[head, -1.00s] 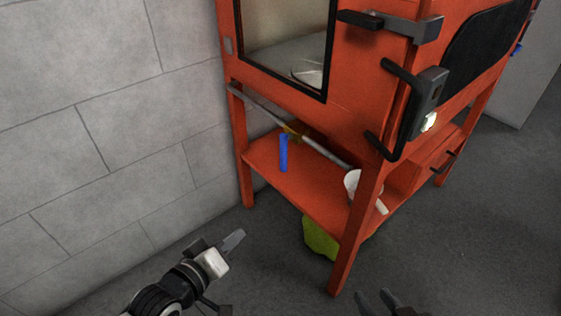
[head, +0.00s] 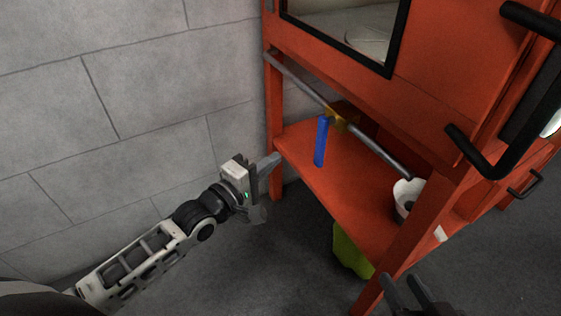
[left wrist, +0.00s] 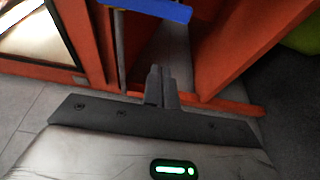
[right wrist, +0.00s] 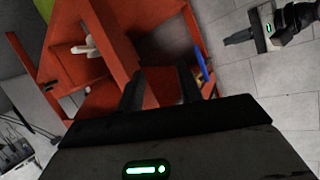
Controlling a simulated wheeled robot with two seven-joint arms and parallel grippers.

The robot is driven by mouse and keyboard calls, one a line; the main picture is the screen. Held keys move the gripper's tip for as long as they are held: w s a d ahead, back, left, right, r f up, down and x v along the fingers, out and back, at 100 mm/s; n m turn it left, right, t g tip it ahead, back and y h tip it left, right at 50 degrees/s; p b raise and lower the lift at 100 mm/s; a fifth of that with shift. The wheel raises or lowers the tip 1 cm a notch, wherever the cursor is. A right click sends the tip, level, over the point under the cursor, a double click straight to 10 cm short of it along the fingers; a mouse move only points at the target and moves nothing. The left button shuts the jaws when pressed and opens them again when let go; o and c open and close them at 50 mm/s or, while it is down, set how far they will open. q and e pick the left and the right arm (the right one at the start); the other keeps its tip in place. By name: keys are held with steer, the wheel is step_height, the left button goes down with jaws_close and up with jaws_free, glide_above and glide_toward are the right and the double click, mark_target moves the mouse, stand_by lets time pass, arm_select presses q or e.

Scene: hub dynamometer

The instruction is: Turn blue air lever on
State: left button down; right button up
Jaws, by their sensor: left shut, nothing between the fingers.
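The blue air lever (head: 321,142) hangs down from a brass valve (head: 342,119) on the grey pipe (head: 300,82), roughly crosswise to the pipe, at the front of the orange cabinet. It also shows at the top of the left wrist view (left wrist: 160,8) and in the right wrist view (right wrist: 203,66). My left gripper (head: 272,162) is shut and empty, to the left of the lever and apart from it, near the cabinet's left leg. My right gripper (head: 408,292) is open and empty at the lower right, near the cabinet's front leg.
The orange shelf (head: 315,187) lies below the pipe, with a white cup-like container (head: 405,196) at its right. A green object (head: 350,252) is under the shelf. Black door handles (head: 490,165) jut out at the right. A grey block wall (head: 150,100) stands at the left.

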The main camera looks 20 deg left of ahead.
mark_target(326, 141)
arm_select(q)
steer(key=w+d+b, duration=0.3)
steer(key=w+d, duration=0.2)
steer(key=shift+w+d, duration=0.25)
steer(key=shift+d, duration=0.15)
arm_select(e)
steer(key=shift+w+a+r+m+t+y, duration=0.2)
steer(key=shift+a+r+m+t+y, duration=0.1)
steer(key=shift+a+r+t+y, duration=0.3)
arm_select(q)
steer(key=shift+d, duration=0.1)
arm_select(e)
steer(key=shift+r, duration=0.25)
